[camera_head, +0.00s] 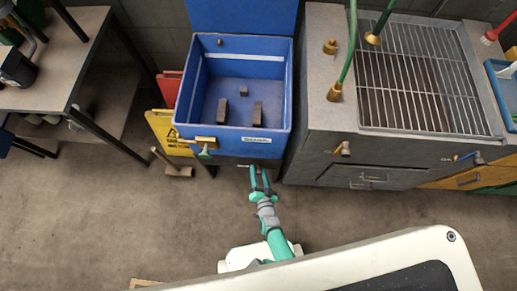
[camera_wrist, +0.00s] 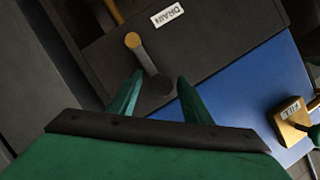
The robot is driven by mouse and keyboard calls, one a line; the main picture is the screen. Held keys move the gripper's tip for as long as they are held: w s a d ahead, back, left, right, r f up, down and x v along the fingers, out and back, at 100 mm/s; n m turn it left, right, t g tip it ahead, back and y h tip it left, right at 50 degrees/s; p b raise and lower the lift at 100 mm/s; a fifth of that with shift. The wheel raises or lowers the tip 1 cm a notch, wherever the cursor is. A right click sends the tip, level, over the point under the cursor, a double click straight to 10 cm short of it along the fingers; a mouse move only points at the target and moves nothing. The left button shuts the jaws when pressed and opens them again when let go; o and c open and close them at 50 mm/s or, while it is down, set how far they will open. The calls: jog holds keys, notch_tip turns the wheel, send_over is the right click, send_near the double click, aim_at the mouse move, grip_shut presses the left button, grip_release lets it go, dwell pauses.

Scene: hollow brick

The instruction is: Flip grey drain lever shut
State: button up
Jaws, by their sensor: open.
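The grey drain lever (camera_wrist: 143,56) is in the wrist view, a short grey bar with a brass-coloured end, running from a dark round pivot up and left. A white DRAIN label (camera_wrist: 167,15) is on the dark panel near it. My gripper (camera_wrist: 160,77) is open, its two green fingertips on either side of the lever's pivot end, with nothing visibly gripped; contact cannot be told. In the head view my gripper (camera_head: 259,169) is at the lower front of the blue basin (camera_head: 212,135), and the lever cannot be made out there.
A brass block with a FILL label (camera_wrist: 291,122) is at right in the wrist view. In the head view a grey bench with a metal grate (camera_head: 410,80) stands right of the basin, and a yellow sign (camera_head: 165,132) and a table (camera_head: 50,85) stand left. Open floor lies in front.

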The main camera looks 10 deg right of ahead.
jog(key=v, duration=1.1)
jog(key=shift+r, duration=0.1)
jog(key=s+a+r+n, duration=0.2)
jog(key=s+r+n, duration=0.1)
jog(key=r, duration=0.9)
jog(key=s+a+r+n, duration=0.2)
jog(key=s+r, duration=0.1)
jog(key=r, duration=1)
jog(key=s+a+r+n, duration=0.2)
jog(key=s+r+n, duration=0.1)
jog(key=r, duration=0.9)
jog(key=shift+s+a+r+n+t, duration=0.2)
jog(key=shift+s+a+n+t, duration=0.1)
jog(key=shift+s+a+t, duration=0.1)
